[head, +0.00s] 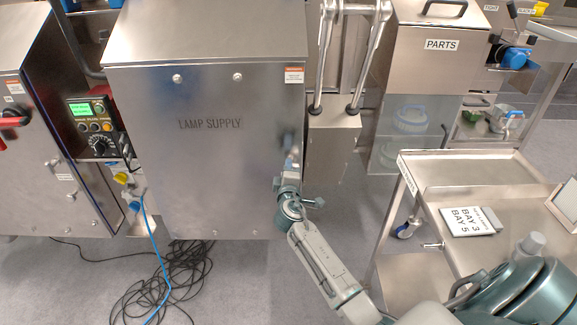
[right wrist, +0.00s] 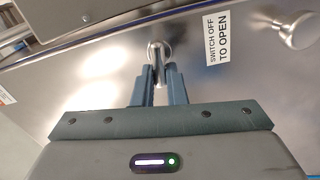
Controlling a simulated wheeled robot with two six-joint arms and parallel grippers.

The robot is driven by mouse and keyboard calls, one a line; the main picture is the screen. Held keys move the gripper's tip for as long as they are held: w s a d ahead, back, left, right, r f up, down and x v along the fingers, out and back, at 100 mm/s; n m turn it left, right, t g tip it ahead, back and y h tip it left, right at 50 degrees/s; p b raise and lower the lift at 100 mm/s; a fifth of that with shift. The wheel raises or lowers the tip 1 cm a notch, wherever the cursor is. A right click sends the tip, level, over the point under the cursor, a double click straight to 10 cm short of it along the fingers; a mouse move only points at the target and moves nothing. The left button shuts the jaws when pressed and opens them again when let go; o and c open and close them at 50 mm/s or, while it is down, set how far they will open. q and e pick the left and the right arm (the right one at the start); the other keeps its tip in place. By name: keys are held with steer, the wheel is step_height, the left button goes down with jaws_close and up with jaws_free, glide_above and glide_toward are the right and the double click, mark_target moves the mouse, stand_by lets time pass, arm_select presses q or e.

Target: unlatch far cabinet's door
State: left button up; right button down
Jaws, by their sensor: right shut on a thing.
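The steel LAMP SUPPLY cabinet (head: 205,170) stands upright in the middle of the head view, its front door flat and apparently closed. My left gripper is not in view.
A round knob (right wrist: 296,30) sticks out right of the label. Left is another steel cabinet (head: 45,150) with a control box (head: 92,125). Black cables (head: 175,285) lie on the floor. A steel cart (head: 465,172) stands at right, before a PARTS bin (head: 425,65).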

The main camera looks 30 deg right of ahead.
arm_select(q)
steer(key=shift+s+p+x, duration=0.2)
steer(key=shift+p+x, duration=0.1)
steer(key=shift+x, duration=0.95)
arm_select(e)
steer(key=shift+f+n, duration=0.15)
steer(key=shift+n, duration=0.85)
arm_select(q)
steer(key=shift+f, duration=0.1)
arm_select(e)
steer(key=c, duration=1.5)
jaws_free()
steer(key=shift+o, duration=0.2)
steer(key=shift+a, duration=0.1)
